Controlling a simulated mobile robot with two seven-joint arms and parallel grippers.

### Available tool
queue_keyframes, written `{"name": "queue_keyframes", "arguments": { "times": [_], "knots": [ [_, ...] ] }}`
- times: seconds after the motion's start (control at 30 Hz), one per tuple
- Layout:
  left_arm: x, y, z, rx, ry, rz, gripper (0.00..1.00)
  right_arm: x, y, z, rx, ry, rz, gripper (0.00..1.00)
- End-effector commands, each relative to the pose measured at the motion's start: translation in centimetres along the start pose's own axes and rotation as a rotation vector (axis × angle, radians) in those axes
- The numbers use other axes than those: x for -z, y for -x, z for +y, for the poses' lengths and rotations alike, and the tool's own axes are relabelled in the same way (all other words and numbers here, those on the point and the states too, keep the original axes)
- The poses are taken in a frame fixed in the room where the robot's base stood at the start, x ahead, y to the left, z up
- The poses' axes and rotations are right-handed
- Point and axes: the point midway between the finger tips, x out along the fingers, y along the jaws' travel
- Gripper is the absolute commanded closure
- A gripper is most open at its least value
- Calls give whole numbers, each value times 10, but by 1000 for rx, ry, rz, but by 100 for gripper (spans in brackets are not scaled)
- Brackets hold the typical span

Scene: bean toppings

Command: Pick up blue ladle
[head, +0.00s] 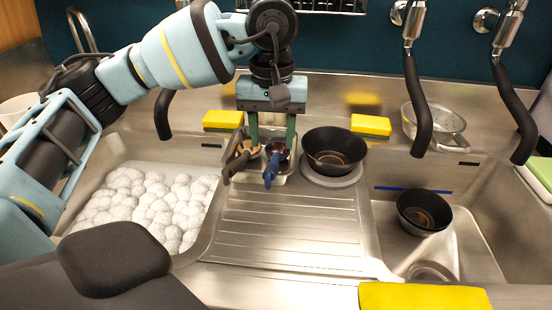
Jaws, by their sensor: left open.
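The blue ladle (272,169) rests in a small metal container at the back of the drainboard, its blue handle pointing toward me over the front rim. A second utensil with a dark brown handle (235,165) lies to its left in the same metal container (287,178). My left gripper (273,147) points down over the container, its two green fingers apart, one on each side of the ladle's bowl end. It is open, and I cannot tell whether a finger touches the ladle. My right gripper is not in view.
A black bowl (335,148) stands just right of the container. Yellow sponges (222,120) (371,125) lie behind. The left sink (120,170) holds white foam; the right sink holds another black bowl (424,211). Black-hosed taps (418,110) hang at right. The ribbed drainboard (290,235) is clear in front.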

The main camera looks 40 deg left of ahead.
Motion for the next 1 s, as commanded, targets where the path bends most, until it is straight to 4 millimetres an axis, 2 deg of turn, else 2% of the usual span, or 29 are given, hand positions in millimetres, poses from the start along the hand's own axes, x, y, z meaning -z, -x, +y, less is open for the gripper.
{"name": "queue_keyframes", "arguments": {
  "times": [0.27,0.6,0.9,1.0],
  "knots": [
    [-1,-13,0,1,-1,-2,53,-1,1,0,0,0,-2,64],
    [-3,-55,0,-1,0,-2,53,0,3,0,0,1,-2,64],
    [-4,-60,0,-3,0,-1,53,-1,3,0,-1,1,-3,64],
    [-4,-60,0,-3,0,-1,64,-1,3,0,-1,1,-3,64]
  ]
}}
